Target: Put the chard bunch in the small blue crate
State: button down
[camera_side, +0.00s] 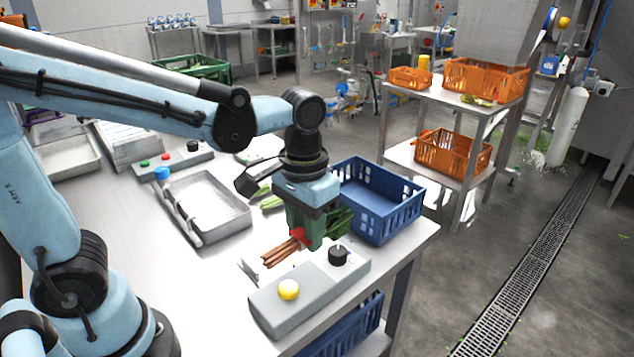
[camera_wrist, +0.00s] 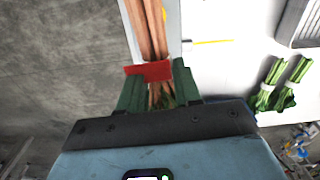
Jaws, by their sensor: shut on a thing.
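The chard bunch (camera_side: 281,254) has reddish-brown stalks, a red band (camera_wrist: 148,72) and dark green leaves. My gripper (camera_side: 312,228) points down with its green fingers shut on the bunch near the band. In the wrist view, the stalks (camera_wrist: 149,30) run up from between the fingertips (camera_wrist: 157,85). The fingers hide the middle of the bunch, and I cannot tell whether it touches the table. The small blue crate (camera_side: 400,217) stands at the table's far right corner, just right of and behind my gripper. The part of its inside that shows looks empty.
A grey control box (camera_side: 310,295) with a yellow button and black knob sits close in front of the bunch. A metal tray (camera_side: 243,219) lies to the left, with green bunches (camera_side: 266,200) beside it. Another blue crate (camera_side: 350,330) is under the table.

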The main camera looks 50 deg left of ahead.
jog(key=w+a+r+n, duration=0.25)
jog(key=w+n, duration=0.65)
jog(key=w, duration=0.5)
jog(key=n, duration=0.8)
send_near(362, 204)
jog(key=w+a+f, duration=0.4)
jog(key=w, duration=0.1)
notch_tip(362, 204, down, 10)
jog(key=shift+s, duration=0.15)
jog(key=shift+f, duration=0.15)
jog(key=c, duration=0.8)
grip_release()
